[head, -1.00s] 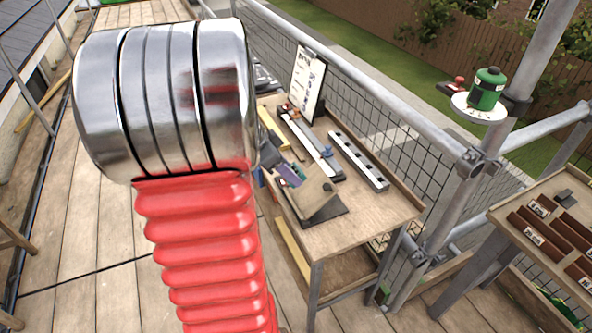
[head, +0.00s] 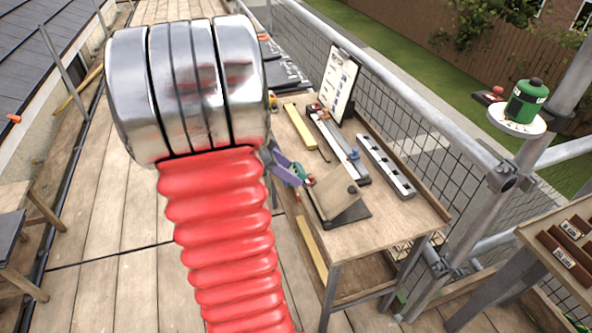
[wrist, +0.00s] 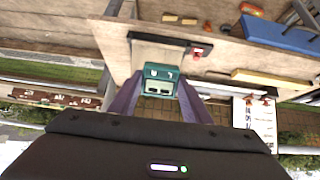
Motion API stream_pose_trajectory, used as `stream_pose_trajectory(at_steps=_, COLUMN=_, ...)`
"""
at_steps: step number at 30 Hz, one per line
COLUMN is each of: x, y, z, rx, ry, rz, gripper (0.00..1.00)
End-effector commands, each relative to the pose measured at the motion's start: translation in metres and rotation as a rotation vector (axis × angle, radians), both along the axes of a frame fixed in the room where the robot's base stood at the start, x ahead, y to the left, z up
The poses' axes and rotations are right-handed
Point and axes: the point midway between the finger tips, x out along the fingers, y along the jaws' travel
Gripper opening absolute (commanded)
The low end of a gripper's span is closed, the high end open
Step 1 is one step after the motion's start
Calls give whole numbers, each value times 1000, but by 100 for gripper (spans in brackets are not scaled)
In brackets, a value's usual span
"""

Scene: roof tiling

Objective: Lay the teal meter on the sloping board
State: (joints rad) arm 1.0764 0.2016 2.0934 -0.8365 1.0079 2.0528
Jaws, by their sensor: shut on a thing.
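The teal meter (wrist: 162,72) is between the purple fingers of my gripper (wrist: 158,98) in the wrist view, its face with two small light marks showing. In the head view my gripper (head: 292,172) is at the bench's left edge, partly behind my arm, with a little of the teal meter (head: 300,170) showing. The sloping board (head: 336,192) is a tilted wooden panel on a dark base, just right of the gripper. The meter appears apart from the board, but the exact gap is hard to judge.
The workbench (head: 415,222) also bears a clipboard (head: 338,84), a long bar with a blue clamp (head: 340,147) and a rail (head: 386,167). Scaffold rails run along the bench's far side. A green canister (head: 526,100) stands on a round plate at right.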

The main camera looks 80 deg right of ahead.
Motion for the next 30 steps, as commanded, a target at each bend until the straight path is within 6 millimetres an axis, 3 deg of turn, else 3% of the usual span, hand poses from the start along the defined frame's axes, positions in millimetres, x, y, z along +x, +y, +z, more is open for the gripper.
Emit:
stream_pose_trajectory(at_steps=20, x=13, y=2, z=0, rx=-12, ry=17, rz=9, gripper=25)
stream_pose_trajectory(at_steps=25, x=35, y=4, z=-1, rx=-11, ry=16, rz=85, gripper=25)
stream_pose_trajectory(at_steps=30, x=84, y=10, z=-3, rx=-14, ry=14, rz=252, gripper=25)
